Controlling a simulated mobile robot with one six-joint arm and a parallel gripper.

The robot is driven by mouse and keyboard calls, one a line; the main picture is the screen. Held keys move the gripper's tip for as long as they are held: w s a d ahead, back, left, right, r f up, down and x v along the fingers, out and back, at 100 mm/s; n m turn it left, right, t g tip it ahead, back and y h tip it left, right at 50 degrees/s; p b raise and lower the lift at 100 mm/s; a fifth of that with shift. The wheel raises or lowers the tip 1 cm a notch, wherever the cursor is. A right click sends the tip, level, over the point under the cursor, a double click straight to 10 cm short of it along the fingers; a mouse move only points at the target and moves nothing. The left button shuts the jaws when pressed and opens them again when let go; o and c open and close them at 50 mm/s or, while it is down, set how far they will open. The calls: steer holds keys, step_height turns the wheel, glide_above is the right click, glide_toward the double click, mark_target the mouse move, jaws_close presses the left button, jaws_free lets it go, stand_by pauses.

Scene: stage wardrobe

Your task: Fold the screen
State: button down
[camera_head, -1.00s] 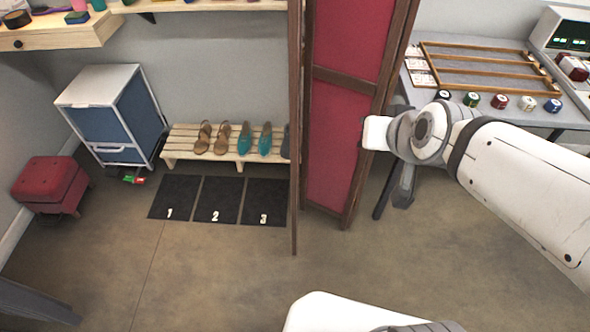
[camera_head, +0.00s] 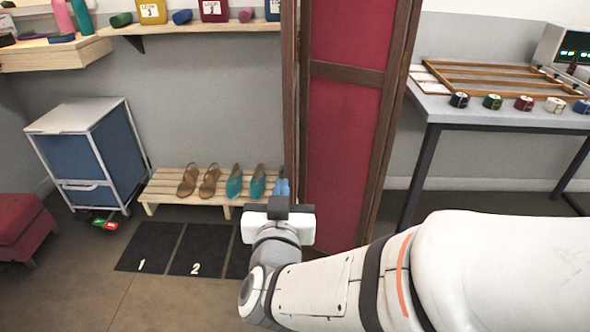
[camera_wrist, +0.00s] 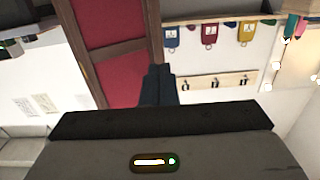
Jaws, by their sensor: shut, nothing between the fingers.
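The folding screen (camera_head: 345,140) has red panels in dark wooden frames. It stands upright right of centre in the head view, with one panel facing me and a narrow frame edge (camera_head: 291,90) at its left. It also shows in the wrist view (camera_wrist: 108,68), tilted at the left. My gripper (camera_head: 278,207) is low in front of the screen's left edge in the head view. Its fingers (camera_wrist: 158,85) are shut and empty, and overlap the frame's edge in the wrist view. I cannot tell whether they touch it. The arm covers the screen's foot.
A shoe bench (camera_head: 160,188) stands left of the screen, with numbered black mats (camera_head: 150,247) in front. A blue cabinet (camera_head: 75,155) and a red stool (camera_head: 22,225) are farther left. A table (camera_head: 447,108) with tape rolls stands at the right. Shelves hang at the upper left.

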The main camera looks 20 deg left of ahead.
steer(key=p, duration=0.9)
glide_toward(286, 144)
steer(key=x, duration=0.7)
steer(key=shift+f, duration=0.1)
